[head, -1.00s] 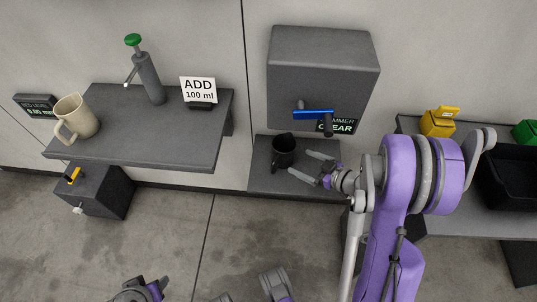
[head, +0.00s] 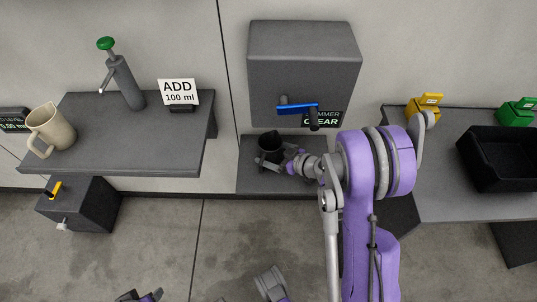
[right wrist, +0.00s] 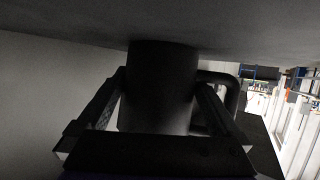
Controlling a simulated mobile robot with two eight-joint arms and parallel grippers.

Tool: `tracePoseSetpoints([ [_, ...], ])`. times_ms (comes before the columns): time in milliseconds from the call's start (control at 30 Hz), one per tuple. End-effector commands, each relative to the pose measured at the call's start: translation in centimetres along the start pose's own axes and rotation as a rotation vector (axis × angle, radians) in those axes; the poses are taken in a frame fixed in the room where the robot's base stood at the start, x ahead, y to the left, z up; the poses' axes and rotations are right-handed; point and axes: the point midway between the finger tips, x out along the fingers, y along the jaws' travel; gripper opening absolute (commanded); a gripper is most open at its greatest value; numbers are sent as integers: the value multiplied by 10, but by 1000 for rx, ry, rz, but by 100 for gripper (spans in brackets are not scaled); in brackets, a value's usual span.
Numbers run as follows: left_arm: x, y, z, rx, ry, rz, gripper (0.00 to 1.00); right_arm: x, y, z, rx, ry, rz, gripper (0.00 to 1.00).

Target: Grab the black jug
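The black jug (head: 270,146) stands upright on a low dark shelf below the grey wall box. It also shows, dark and close, in the right wrist view (right wrist: 160,88), with its handle on the right. My right gripper (head: 270,162) is at the jug, its fingers spread to either side of the body. In the right wrist view the fingers (right wrist: 162,92) flank the jug, with a narrow gap at the left; firm contact cannot be made out.
The grey box (head: 303,75) with a blue lever (head: 297,108) hangs just above the jug. The left shelf (head: 150,150) holds a beige jug (head: 52,132), a green-topped pump (head: 122,82) and an "ADD 100 ml" sign (head: 178,92). A black bin (head: 500,160) stands at right.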

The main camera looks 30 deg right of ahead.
Motion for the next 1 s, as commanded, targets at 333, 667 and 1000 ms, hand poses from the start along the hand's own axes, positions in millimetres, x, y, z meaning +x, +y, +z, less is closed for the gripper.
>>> tracePoseSetpoints([
  [333, 0, 0, 0, 0, 0, 0, 50, 0, 0, 0, 0, 0, 0, 39],
  [667, -1, 0, 0, 0, 0, 0, 50, -1, 0, -1, 0, 0, 0, 21],
  [1000, -18, 0, -5, 0, 6, 0, 50, -15, 1, -33, 0, 1, 0, 21],
])
